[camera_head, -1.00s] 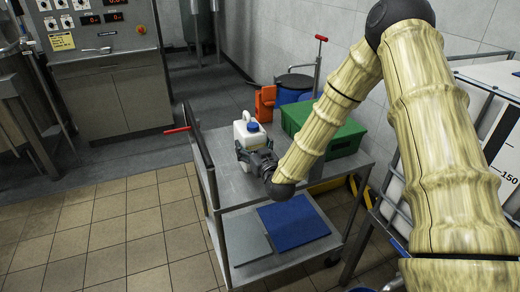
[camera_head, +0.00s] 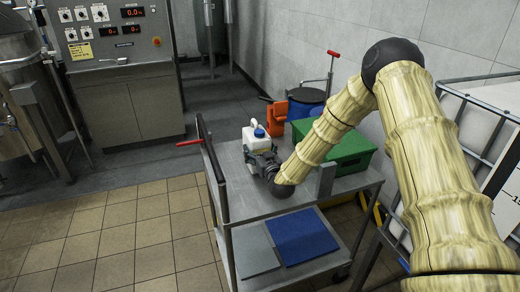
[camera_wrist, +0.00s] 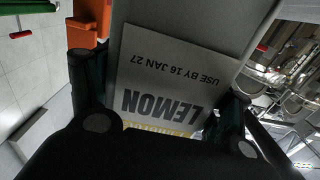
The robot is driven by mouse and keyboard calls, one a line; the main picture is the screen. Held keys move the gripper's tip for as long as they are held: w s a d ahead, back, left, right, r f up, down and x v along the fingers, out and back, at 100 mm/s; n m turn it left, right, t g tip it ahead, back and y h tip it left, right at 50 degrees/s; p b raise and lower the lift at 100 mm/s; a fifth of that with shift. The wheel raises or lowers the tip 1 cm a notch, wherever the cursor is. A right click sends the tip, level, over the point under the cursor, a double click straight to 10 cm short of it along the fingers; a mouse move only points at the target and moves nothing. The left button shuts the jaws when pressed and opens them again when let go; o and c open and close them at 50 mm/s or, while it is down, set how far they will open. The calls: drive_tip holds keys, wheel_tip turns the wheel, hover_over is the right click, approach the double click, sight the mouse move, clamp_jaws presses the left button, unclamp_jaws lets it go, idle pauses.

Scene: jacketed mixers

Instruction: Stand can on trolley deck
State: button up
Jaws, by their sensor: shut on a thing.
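My gripper (camera_head: 262,157) is shut around the can's body from the near side. In the wrist view the can's label (camera_wrist: 165,80) reads LEMON upside down, with the dark fingers of my gripper (camera_wrist: 165,100) on both sides of it. The can's base is largely hidden behind my gripper, so I cannot tell whether it touches the deck.
A green crate (camera_head: 345,150) stands on the deck to the right of the can. An orange item (camera_head: 276,118) and a blue drum (camera_head: 306,97) are behind. A blue panel (camera_head: 302,237) lies on the lower shelf. The deck's near side is clear.

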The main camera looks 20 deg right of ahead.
drive_tip(key=shift+f+p, duration=0.3)
drive_tip(key=shift+f, duration=0.85)
drive_tip(key=o, duration=2.1)
drive_tip(key=shift+f, duration=0.15)
drive_tip(key=s, duration=0.4)
drive_tip(key=s+b, duration=0.1)
drive_tip(key=s, duration=0.3)
drive_tip(key=s+b, duration=0.1)
drive_tip(key=s, duration=0.3)
drive_tip(key=shift+d, duration=0.3)
